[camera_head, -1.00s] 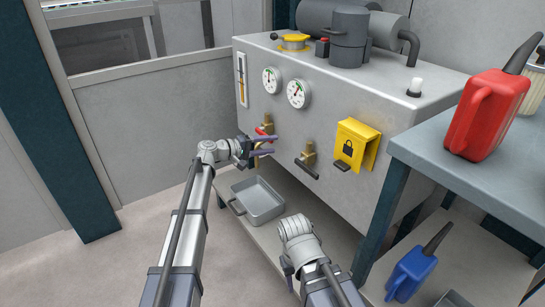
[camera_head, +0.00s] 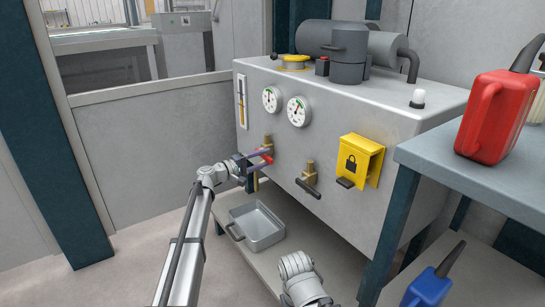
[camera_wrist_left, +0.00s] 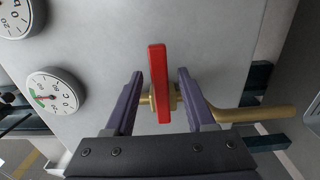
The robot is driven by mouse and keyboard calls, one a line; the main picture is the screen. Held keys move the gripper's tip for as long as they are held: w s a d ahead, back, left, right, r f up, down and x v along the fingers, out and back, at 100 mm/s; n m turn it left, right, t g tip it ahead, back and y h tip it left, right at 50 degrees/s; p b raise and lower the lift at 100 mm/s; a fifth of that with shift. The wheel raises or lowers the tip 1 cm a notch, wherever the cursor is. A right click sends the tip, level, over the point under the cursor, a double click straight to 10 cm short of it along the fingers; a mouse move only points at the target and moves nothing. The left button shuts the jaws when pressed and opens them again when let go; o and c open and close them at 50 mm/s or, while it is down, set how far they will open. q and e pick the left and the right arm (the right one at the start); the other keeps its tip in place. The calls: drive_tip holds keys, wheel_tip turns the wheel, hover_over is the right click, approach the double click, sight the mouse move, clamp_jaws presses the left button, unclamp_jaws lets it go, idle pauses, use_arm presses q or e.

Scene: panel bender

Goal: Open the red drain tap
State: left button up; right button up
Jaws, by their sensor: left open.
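The red drain tap (camera_wrist_left: 158,84) has a red lever on a brass body and shows large in the left wrist view, upright in that picture. Its brass spout (camera_wrist_left: 255,114) runs to the right there. My left gripper (camera_wrist_left: 158,80) is open, with one dark finger on each side of the red lever and visible gaps on both sides. In the head view the left gripper (camera_head: 258,159) is at the lower left of the grey tank's front, and the red lever (camera_head: 266,160) shows between its fingers. My right arm shows at the bottom, but its gripper is out of view.
A grey metal tray (camera_head: 258,226) sits on the low shelf below the tap. A second brass valve with a dark handle (camera_head: 308,187) and a yellow lock cover (camera_head: 360,160) are to the right. Two gauges (camera_head: 297,111) are above. A red can (camera_head: 488,118) stands on the table at right.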

use_arm(q)
drive_tip(key=x, duration=0.4)
drive_tip(key=shift+d, duration=0.1)
drive_tip(key=shift+c, duration=0.2)
clamp_jaws()
idle(1.1)
